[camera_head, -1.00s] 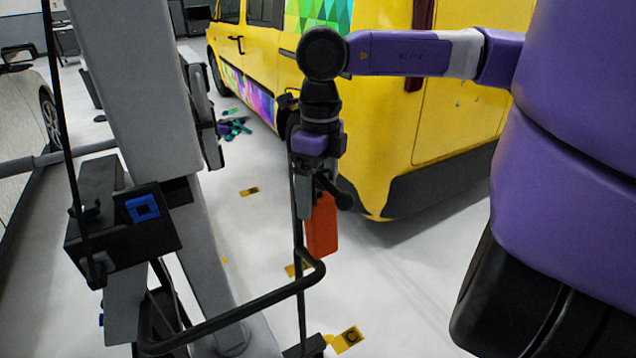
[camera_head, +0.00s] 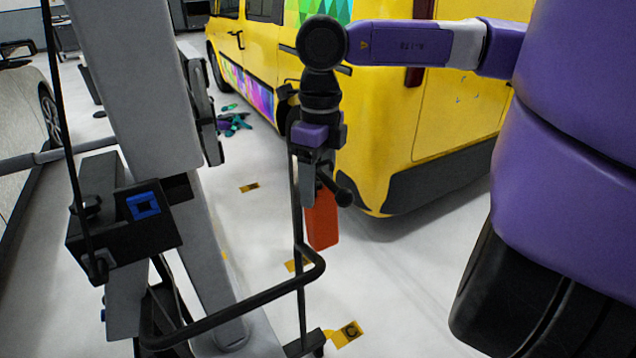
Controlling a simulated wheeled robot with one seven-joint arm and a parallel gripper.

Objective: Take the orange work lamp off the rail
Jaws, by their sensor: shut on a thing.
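The orange work lamp (camera_head: 322,220) hangs upright below my gripper (camera_head: 318,178), in the middle of the head view. My gripper points down and is shut on the lamp's upper end, which the fingers and a black knob partly hide. A thin black upright pole (camera_head: 298,215) stands directly left of the lamp and gripper. A black bent rail (camera_head: 250,302) runs below the lamp, joining the pole side to the grey column. I cannot tell whether the lamp still touches the pole or rail.
A yellow van (camera_head: 440,130) with a dark bumper stands close behind the gripper and lamp. A grey column (camera_head: 140,90) with a black box (camera_head: 110,225) is at the left. Several colourful scraps (camera_head: 234,124) lie on the floor. Open floor (camera_head: 400,290) lies right of the lamp.

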